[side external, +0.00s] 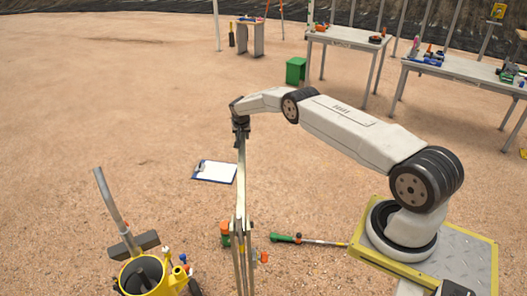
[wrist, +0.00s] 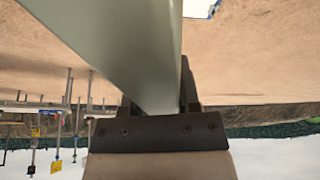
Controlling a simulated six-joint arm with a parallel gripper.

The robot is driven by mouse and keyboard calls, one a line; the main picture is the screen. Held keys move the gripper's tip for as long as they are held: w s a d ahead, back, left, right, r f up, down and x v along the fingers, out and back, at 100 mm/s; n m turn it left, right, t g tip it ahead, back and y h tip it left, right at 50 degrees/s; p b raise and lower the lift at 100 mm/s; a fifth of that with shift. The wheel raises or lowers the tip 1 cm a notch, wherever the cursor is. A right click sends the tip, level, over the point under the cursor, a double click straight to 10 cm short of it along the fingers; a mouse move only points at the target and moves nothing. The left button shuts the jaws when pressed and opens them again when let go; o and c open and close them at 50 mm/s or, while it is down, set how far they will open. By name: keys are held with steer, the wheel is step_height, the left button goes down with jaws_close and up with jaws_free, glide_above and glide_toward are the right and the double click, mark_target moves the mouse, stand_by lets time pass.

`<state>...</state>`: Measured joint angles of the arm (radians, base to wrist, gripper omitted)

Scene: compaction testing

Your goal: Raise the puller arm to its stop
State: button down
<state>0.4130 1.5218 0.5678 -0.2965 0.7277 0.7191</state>
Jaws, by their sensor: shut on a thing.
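The puller arm, a long grey metal bar (side external: 241,170), stands nearly upright in the side external view. My gripper (side external: 240,131) is at its upper end, with the jaws shut on it. In the wrist view the bar (wrist: 125,40) runs up and left from between my dark fingers (wrist: 157,103). The bar's lower part continues down past the bottom edge of the side view among similar grey metal members. Its pivot and any stop cannot be made out.
A yellow device (side external: 140,276) with a tilted grey handle (side external: 106,202) stands at lower left. A clipboard (side external: 215,171) and a green-ended tool (side external: 308,241) lie on the ground. Tables (side external: 348,36) stand far back; the left ground is clear.

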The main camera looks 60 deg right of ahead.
steer(key=shift+r, duration=0.2)
steer(key=shift+t+h, duration=0.6)
steer(key=shift+h, duration=0.3)
steer(key=shift+s+a+r, duration=0.1)
steer(key=shift+a+r, duration=0.05)
steer(key=shift+r, duration=1.2)
steer(key=shift+s+a+r, duration=0.15)
steer(key=shift+a+r, duration=0.05)
steer(key=shift+r, duration=1.15)
steer(key=shift+s+a+r, duration=0.1)
steer(key=shift+a+r, duration=0.05)
steer(key=shift+r, duration=1.2)
steer(key=s+a+r+t+h, duration=0.1)
steer(key=s+a+r+h, duration=0.1)
steer(key=a+r, duration=0.2)
steer(key=s+a+r+t+h, duration=0.2)
steer(key=s+a+r, duration=0.1)
steer(key=r, duration=0.7)
steer(key=s+a+r+t+h, duration=0.1)
steer(key=s+a+r, duration=0.2)
steer(key=r, duration=0.4)
steer(key=shift+a+r+h, duration=0.3)
steer(key=shift+a+h, duration=0.1)
steer(key=shift+a, duration=0.4)
steer(key=shift+s, duration=0.1)
steer(key=c, duration=0.5)
jaws_free()
steer(key=shift+s+r, duration=0.1)
steer(key=shift+o, duration=0.9)
